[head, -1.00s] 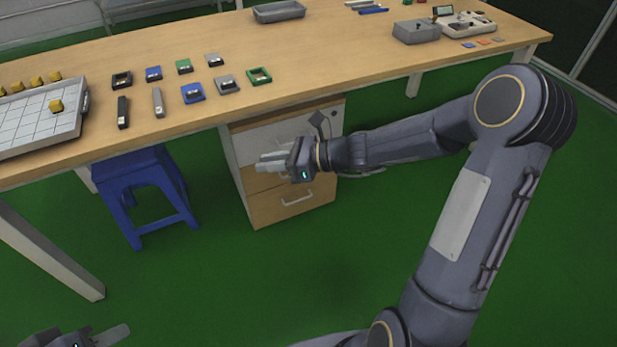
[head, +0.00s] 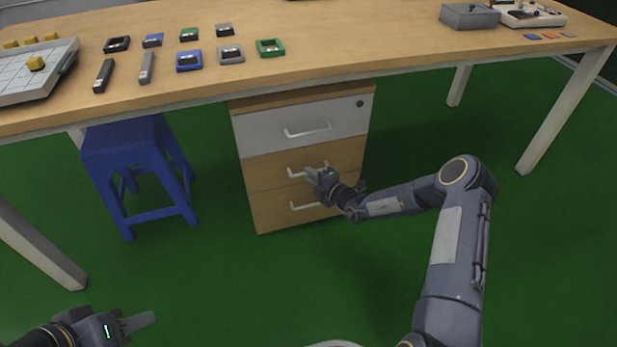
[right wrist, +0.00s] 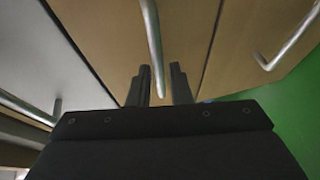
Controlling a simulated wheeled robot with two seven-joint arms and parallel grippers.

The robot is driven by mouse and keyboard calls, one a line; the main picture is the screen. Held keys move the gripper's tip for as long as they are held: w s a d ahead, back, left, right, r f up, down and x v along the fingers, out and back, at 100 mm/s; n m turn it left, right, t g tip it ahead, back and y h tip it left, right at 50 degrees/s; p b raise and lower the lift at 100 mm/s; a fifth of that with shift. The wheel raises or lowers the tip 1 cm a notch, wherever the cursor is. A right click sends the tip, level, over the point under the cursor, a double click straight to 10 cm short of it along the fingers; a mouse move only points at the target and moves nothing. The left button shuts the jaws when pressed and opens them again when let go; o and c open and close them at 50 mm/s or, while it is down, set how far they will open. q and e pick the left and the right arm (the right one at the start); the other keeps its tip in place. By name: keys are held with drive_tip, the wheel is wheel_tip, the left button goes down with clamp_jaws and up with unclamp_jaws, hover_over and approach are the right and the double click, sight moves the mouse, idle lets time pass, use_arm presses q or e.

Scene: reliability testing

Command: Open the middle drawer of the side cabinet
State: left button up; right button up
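The side cabinet (head: 248,102) stands under the table with a white top drawer (head: 262,136) and two wood-coloured drawers below. The middle drawer (head: 262,172) looks closed, flush with the others. Its handle (head: 296,173) is partly hidden by my right gripper (head: 314,171). In the right wrist view the middle handle (right wrist: 153,40) runs down between the tips of my right gripper (right wrist: 161,80), which are apart on either side of it. Whether they touch it I cannot tell. My left gripper (head: 138,324) is low at the left, away from the cabinet; its opening is unclear.
A blue stool (head: 135,148) stands left of the cabinet. The table (head: 330,50) overhangs the cabinet and carries several small parts and a grey box (head: 469,15). A table leg (head: 565,120) is at the right. Green floor in front is clear.

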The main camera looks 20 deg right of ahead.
drive_tip(key=shift+x, duration=1.05)
drive_tip(key=shift+c, duration=0.4)
clamp_jaws()
drive_tip(key=shift+s, duration=0.1)
